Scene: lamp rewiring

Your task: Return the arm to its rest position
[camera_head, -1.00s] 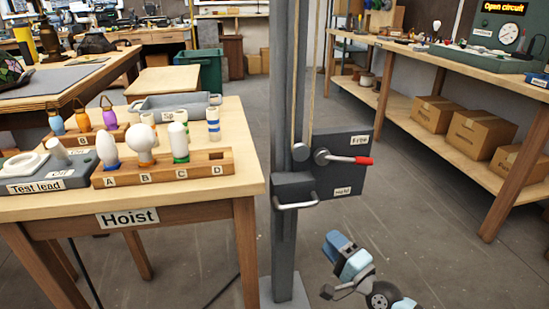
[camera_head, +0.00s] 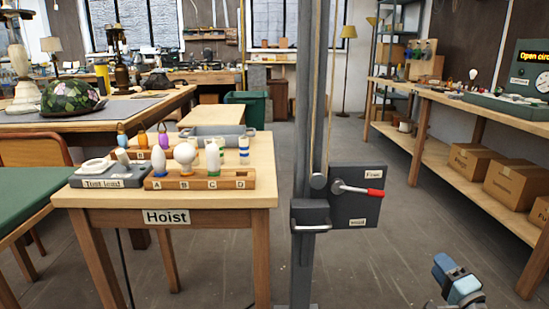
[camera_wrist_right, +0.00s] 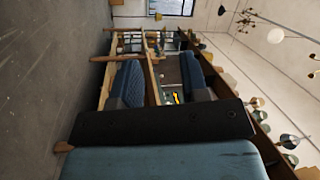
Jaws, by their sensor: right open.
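My right gripper (camera_head: 449,272) is low at the right edge of the head view, above the floor and right of the hoist post. Only part of it and its wrist show. In the right wrist view its two dark-and-blue fingers (camera_wrist_right: 163,84) stand apart with nothing seen between them. It is clear of the hoist and benches. My left gripper is not in view.
The hoist post (camera_head: 309,130) carries a box with a red-tipped lever (camera_head: 360,190). Left of it, the Hoist table (camera_head: 232,192) holds a bulb rack (camera_head: 200,180). A bench (camera_head: 440,100) with cardboard boxes (camera_head: 515,182) stands right. Floor between is clear.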

